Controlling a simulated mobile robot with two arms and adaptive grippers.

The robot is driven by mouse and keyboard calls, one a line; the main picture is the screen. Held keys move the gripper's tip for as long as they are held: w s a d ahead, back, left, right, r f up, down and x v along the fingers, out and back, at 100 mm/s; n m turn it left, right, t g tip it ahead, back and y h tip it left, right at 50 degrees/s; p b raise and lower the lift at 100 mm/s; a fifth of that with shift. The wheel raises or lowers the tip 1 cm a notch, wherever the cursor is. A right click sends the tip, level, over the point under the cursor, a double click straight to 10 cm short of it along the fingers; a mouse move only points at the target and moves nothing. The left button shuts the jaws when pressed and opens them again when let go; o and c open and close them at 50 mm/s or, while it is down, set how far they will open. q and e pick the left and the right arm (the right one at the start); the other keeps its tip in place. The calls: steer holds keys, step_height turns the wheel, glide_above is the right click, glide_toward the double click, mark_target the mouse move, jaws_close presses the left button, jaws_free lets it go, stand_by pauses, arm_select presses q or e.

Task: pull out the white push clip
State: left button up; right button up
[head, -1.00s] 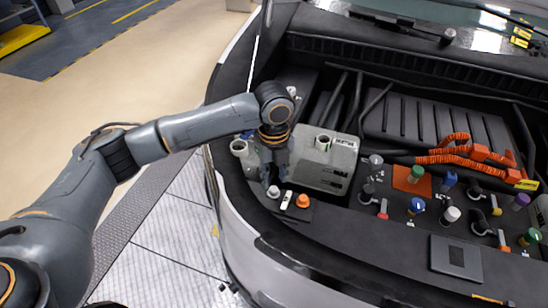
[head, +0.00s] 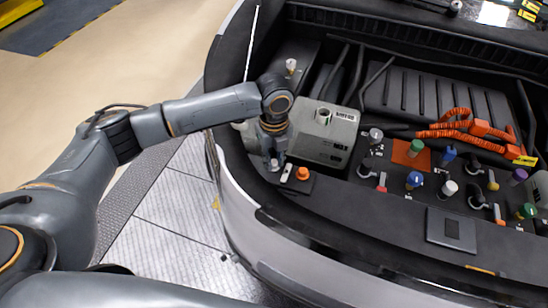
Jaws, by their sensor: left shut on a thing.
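The white push clip (head: 274,164) is at the front left edge of the engine bay, on the dark panel left of an orange cap. Only a small pale part of it shows. My left gripper (head: 271,162) reaches down over it from above, shut on the clip, and its fingers hide most of it. I cannot tell whether the clip is still seated in the panel. My right gripper is not in view.
The orange cap (head: 302,173) stands close to the right of the gripper, with a small white-marked part (head: 286,173) between them. A grey reservoir (head: 322,132) is just behind. Several coloured caps and orange cables (head: 458,123) lie further right.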

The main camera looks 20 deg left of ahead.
mark_target(274, 163)
arm_select(q)
jaws_close()
steer(key=shift+w+r, duration=0.1)
steer(key=shift+r, duration=0.1)
steer(key=shift+p, duration=0.35)
steer(key=shift+r, duration=0.1)
steer(key=shift+r+p, duration=2.05)
steer(key=shift+p, duration=0.45)
steer(key=shift+f, duration=0.1)
